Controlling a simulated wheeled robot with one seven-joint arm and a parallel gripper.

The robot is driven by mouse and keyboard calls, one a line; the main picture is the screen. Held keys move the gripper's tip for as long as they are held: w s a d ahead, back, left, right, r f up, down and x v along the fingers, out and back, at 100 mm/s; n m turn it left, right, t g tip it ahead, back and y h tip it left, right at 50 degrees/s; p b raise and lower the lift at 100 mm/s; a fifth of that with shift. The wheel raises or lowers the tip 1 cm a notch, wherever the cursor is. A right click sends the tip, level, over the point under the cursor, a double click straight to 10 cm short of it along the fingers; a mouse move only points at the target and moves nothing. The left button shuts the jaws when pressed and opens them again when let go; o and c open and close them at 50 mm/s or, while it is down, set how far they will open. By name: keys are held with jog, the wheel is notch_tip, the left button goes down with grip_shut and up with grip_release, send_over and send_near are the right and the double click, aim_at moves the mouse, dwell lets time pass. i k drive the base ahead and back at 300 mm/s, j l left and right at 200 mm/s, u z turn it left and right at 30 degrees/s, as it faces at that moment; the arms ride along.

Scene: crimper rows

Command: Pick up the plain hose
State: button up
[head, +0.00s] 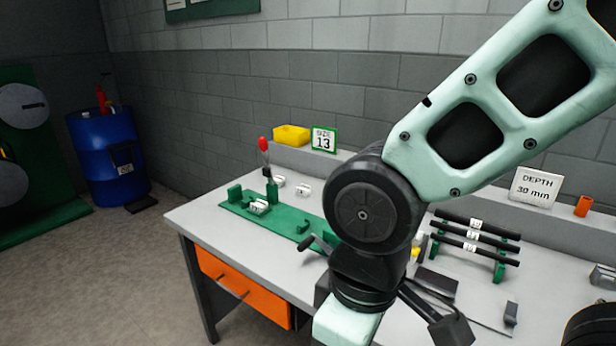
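Several black hoses lie across a green rack at the right of the bench: a rear hose (498,231), a middle hose (496,242) and a front hose (500,257). Each seems to carry a small white label near its middle, too small to read surely. I cannot tell which one is the plain hose. My arm crosses in front of the bench, left of the rack, and hides part of the area beside it. My wrist runs out of the bottom of the picture, and my gripper's fingertips do not show.
A green fixture (232,208) with a red-knobbed lever (263,145) and small white-labelled blocks is at the bench's left. A yellow bin (291,135), a "13" sign (323,139) and a "DEPTH 30 mm" sign (535,187) stand behind. A blue barrel (108,155) stands on the floor.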

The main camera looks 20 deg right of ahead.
aim_at(443, 226)
jog(key=z, duration=1.3)
